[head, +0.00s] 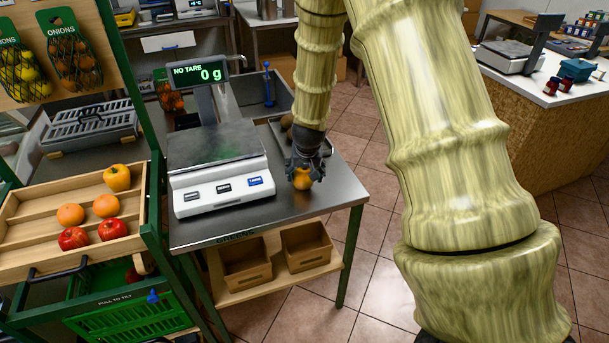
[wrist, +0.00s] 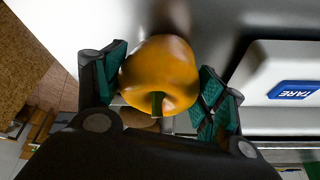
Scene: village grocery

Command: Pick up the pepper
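The pepper (head: 303,179) is orange-yellow and sits at the steel table's top (head: 315,205), just right of the scale. In the wrist view the pepper (wrist: 160,75) lies between the two fingers, its green stem facing the camera. My gripper (head: 305,168) reaches down over it. In the wrist view the green pads of my gripper (wrist: 162,85) press close on both sides of the pepper, with no clear gap. I cannot tell whether the pepper is lifted off the table.
The scale (head: 222,180) stands close left of my gripper, its display reading 0 g. A tray (head: 283,133) with a brown round item lies behind. The wooden rack (head: 30,236) holds orange and red fruit. Wooden boxes (head: 307,247) sit on the lower shelf.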

